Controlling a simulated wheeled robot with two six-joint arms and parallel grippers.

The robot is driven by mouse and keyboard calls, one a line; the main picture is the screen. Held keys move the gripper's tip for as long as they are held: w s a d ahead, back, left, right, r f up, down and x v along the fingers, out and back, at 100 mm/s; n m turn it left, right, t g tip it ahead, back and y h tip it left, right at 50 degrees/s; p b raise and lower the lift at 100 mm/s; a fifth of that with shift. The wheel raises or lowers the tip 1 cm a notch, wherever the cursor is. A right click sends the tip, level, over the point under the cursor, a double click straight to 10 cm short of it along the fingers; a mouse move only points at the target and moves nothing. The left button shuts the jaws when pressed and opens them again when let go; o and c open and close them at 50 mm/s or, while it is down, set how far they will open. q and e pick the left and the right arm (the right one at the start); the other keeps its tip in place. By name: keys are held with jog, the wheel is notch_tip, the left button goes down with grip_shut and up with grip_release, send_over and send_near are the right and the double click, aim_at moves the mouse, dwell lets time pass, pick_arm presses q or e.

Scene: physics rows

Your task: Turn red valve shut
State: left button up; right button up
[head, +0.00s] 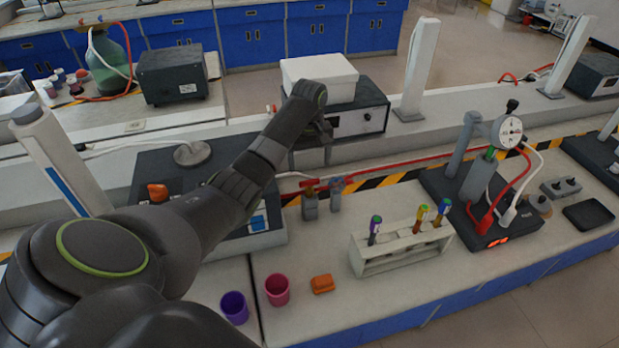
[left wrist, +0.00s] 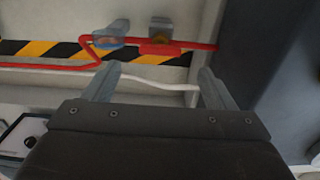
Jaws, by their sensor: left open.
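The red valve (head: 309,184) is a small red handle on a grey body, on the bench beside the hazard-striped strip. It also shows in the left wrist view (left wrist: 160,49), beyond the fingertips and between their lines, against a red tube. My left gripper (left wrist: 157,77) is open and empty, apart from both valves. My right gripper is out of view.
A test tube rack (head: 400,248) and a gauge stand (head: 478,185) are to the right. A pink cup (head: 277,290), a purple cup (head: 234,308) and an orange block (head: 322,284) are in front. A white box (head: 319,78) sits on a dark instrument (head: 372,113) behind. Bench between valves and orange block is clear.

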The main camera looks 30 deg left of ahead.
aim_at(309, 180)
pick_arm(q)
notch_tip(309, 180, down, 6)
jog(key=shift+r+p, duration=0.15)
jog(key=shift+p, duration=0.15)
jog(key=shift+f, duration=0.4)
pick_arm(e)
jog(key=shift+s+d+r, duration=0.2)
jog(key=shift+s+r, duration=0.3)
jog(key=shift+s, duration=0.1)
pick_arm(q)
jog(key=c, duration=1)
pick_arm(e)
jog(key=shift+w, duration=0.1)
